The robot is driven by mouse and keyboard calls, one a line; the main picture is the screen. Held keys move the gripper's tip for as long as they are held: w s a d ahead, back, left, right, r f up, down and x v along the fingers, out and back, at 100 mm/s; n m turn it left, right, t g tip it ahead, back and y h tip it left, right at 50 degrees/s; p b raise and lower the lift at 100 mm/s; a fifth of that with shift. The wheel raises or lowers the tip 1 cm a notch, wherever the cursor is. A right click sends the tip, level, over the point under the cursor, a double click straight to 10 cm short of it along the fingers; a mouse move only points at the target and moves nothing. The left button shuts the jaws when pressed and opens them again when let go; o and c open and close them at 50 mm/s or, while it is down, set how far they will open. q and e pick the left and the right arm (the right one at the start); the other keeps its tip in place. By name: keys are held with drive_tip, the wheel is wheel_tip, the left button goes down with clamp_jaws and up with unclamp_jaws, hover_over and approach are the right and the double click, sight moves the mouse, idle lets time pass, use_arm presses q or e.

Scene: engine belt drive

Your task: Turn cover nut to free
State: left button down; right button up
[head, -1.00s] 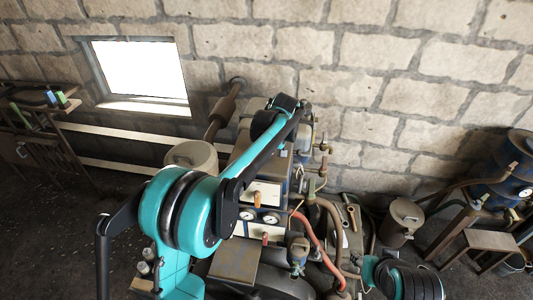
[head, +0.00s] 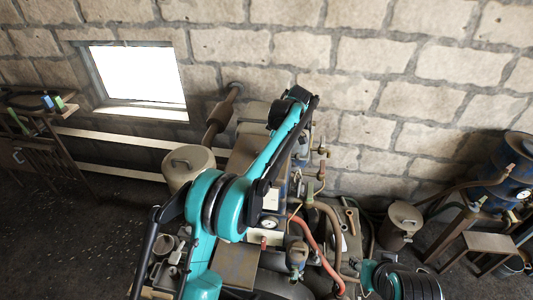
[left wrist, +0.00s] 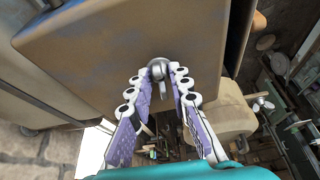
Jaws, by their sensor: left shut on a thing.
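The cover nut (left wrist: 158,68) is a small rounded silver metal piece on the flat face of a brownish, worn cover (left wrist: 110,45) in the left wrist view. My left gripper (left wrist: 163,76) has two purple-padded fingers with their tips closed on the nut, one on each side. The fingers partly hide the nut. In the head view my left arm reaches over the engine (head: 237,265), and its fingers are hidden. My right arm shows only in part at the lower right of the head view; its gripper is not visible.
Pipes, a red hose (head: 308,237) and a gauge (head: 269,223) crowd the engine beside my left arm. A lidded can (head: 188,165) stands left of it, another lidded can (head: 403,219) to the right. A block wall (head: 400,80) closes off the back.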

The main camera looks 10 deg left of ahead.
use_arm(q)
drive_tip(key=shift+n, duration=0.5)
drive_tip(key=c, duration=1.4)
unclamp_jaws()
drive_tip(key=shift+r, duration=0.1)
drive_tip(key=v, duration=1.2)
drive_tip(key=shift+w, duration=0.3)
